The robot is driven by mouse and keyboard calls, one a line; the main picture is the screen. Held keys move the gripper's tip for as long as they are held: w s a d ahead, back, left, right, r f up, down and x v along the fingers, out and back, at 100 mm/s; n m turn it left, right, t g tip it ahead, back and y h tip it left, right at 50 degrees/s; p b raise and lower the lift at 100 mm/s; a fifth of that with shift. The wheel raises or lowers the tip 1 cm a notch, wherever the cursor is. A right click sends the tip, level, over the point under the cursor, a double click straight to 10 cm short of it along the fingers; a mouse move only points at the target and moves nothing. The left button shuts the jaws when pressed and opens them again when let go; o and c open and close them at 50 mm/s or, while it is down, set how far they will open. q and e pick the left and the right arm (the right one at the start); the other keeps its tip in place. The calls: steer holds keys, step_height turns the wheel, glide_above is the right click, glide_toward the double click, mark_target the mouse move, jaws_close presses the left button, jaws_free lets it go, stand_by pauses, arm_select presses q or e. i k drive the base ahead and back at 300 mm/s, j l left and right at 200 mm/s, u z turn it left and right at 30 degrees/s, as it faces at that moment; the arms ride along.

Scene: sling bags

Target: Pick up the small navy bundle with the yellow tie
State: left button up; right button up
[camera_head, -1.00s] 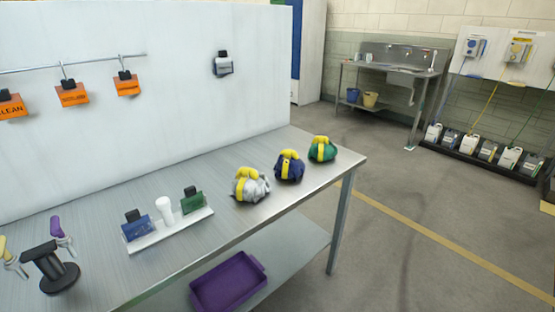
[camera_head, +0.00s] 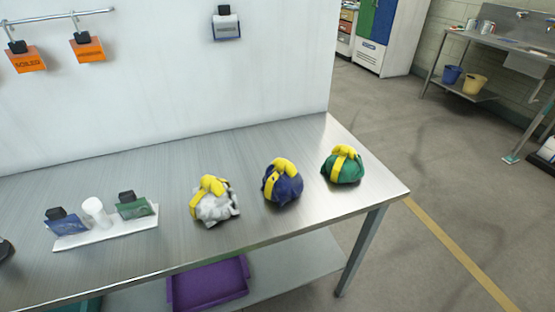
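The small navy bundle (camera_head: 284,189) with a yellow tie (camera_head: 283,166) sits on the metal table, in the middle of a row of three bundles. A grey-white bundle (camera_head: 216,207) with a yellow tie is to its left. A green bundle (camera_head: 346,170) with a yellow tie is to its right and a little farther back. The three stand apart from each other. Neither of my grippers shows in the view.
The metal table (camera_head: 150,245) has clear surface in front of and behind the bundles. A white tray (camera_head: 105,238) with small labelled items stands to the left. A white panel (camera_head: 150,90) rises along the back. A purple bin (camera_head: 208,285) is on the lower shelf.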

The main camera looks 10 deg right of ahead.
mark_target(282, 182)
steer(key=i+l+u, duration=0.1)
steer(key=l+u, duration=0.3)
steer(key=l, duration=0.4)
steer(key=l+u, duration=0.45)
steer(key=l, duration=0.35)
